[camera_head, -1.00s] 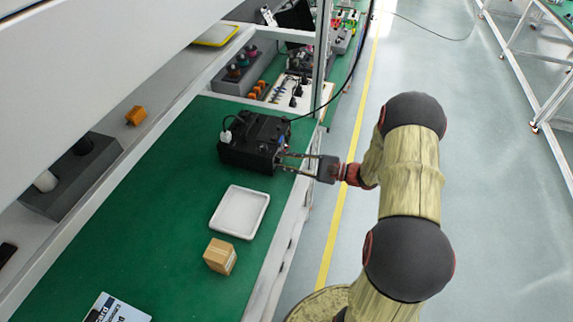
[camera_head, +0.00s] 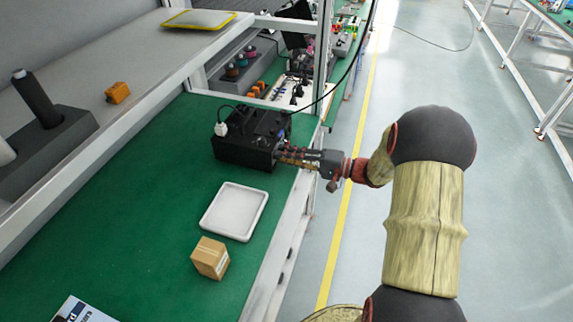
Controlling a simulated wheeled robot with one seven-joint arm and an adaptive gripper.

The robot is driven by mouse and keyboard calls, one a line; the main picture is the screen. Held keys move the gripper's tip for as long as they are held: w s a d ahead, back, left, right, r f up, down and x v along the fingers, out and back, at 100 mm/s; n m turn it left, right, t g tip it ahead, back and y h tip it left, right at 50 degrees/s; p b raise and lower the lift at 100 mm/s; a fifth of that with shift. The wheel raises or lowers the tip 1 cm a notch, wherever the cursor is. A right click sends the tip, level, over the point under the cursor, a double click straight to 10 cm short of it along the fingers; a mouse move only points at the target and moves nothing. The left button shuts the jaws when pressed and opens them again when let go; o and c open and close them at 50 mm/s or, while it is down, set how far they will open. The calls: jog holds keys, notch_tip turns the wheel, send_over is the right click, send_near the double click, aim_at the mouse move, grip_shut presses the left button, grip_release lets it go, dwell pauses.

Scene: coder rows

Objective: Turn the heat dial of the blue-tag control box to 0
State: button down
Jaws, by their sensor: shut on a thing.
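A black control box (camera_head: 240,150) stands on the green bench top near its far right corner, with a white plug and a black cable at its left end. My gripper (camera_head: 284,158) reaches in from the right, with its fingertips at the right-hand face of the box. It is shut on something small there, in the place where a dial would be. The dial, its marks and the blue tag cannot be made out at this size, and the fingers cover that part of the face.
A white tray (camera_head: 232,234) and a cardboard box (camera_head: 211,258) lie on the green bench (camera_head: 110,240) nearer me. A shelf with a grey holder (camera_head: 50,152) and an orange block (camera_head: 117,93) runs along the left. A metal post (camera_head: 323,55) rises behind the box. The aisle floor at right is clear.

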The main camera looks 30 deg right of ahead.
jog(key=n+b, duration=0.2)
jog(key=shift+f+n, duration=0.15)
jog(key=shift+n, duration=0.25)
jog(key=n, duration=0.2)
jog(key=shift+n+b, duration=0.3)
jog(key=shift+b, duration=0.1)
jog(key=n, duration=0.3)
jog(key=shift+a, duration=0.1)
jog(key=shift+n+t+h, duration=0.3)
jog(key=shift+n, duration=1.6)
jog(key=c, duration=1.6)
grip_release()
